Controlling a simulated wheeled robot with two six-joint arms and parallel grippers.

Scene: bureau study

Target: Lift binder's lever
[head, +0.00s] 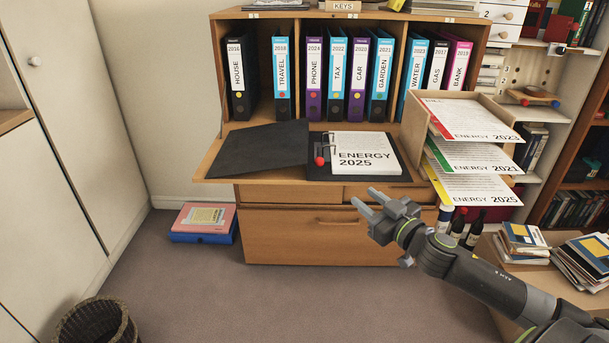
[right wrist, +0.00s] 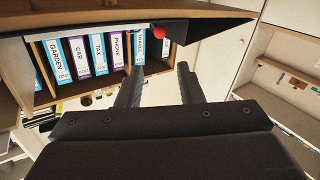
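An open black binder lies flat on the fold-down desk, its bare cover (head: 258,150) spread to the left. White pages (head: 365,153) titled ENERGY 2025 lie on its right half. The metal ring mechanism (head: 326,145) is at the pages' left edge, with the lever's red tip (head: 319,161) in front of it. The red tip also shows in the right wrist view (right wrist: 161,36), beside the dark binder edge (right wrist: 200,36). My right gripper (head: 362,199) is open and empty in front of the desk edge, right of the lever. Its two fingers (right wrist: 160,70) are apart. My left gripper is out of view.
Upright binders (head: 310,80) stand in the bureau behind. A tiered paper tray (head: 415,125) stands at the desk's right end. Bottles (head: 460,222) and a low table with books (head: 525,240) are at the right. The floor (head: 300,300) in front is clear.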

